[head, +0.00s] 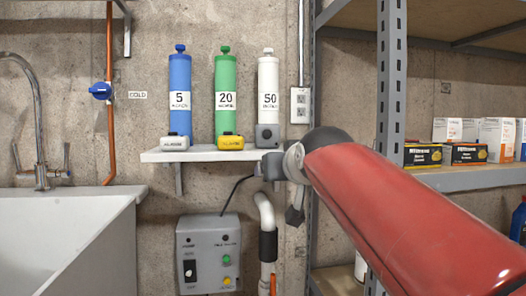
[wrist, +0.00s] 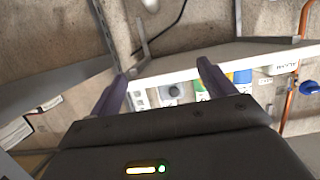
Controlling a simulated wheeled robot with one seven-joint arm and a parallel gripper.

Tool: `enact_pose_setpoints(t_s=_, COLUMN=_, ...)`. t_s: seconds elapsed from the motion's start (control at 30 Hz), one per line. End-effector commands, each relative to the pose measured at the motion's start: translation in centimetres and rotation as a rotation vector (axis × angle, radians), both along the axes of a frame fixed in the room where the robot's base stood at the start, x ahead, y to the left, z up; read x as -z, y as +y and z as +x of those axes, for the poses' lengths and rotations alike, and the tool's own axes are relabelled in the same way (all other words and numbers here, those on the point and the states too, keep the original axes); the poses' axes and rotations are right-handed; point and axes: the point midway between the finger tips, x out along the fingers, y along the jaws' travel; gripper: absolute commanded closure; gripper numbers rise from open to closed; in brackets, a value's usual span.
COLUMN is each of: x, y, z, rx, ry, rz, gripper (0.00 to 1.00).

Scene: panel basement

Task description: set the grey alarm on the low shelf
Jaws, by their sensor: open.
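The grey alarm (head: 268,136) is a small box at the right end of the white wall shelf (head: 210,156), in front of the white filter marked 50 (head: 268,88). My gripper (head: 262,168) is at the shelf's right end, just below the alarm in the head view. In the wrist view my gripper (wrist: 167,68) is open and empty. The grey alarm (wrist: 175,91) shows between its fingers, upside down, with a dark round face. The gap to it is hard to judge. A grey metal rack has a shelf (head: 470,180) at right and a lower shelf (head: 335,282), mostly hidden by my arm.
A white alarm (head: 175,142) and a yellow alarm (head: 230,142) stand on the wall shelf before the blue (head: 180,95) and green (head: 225,95) filters. A control box (head: 208,254) and white pipe (head: 267,225) are below. Boxes (head: 495,135) fill the rack shelf. A sink (head: 75,230) is left.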

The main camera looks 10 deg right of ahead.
Motion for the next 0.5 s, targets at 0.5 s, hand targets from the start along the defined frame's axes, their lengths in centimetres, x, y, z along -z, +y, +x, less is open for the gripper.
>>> enact_pose_setpoints(t_s=0.5, x=-8.4, y=-0.1, z=6.6, rx=0.003, ry=-0.272, rz=-0.004, gripper=0.18)
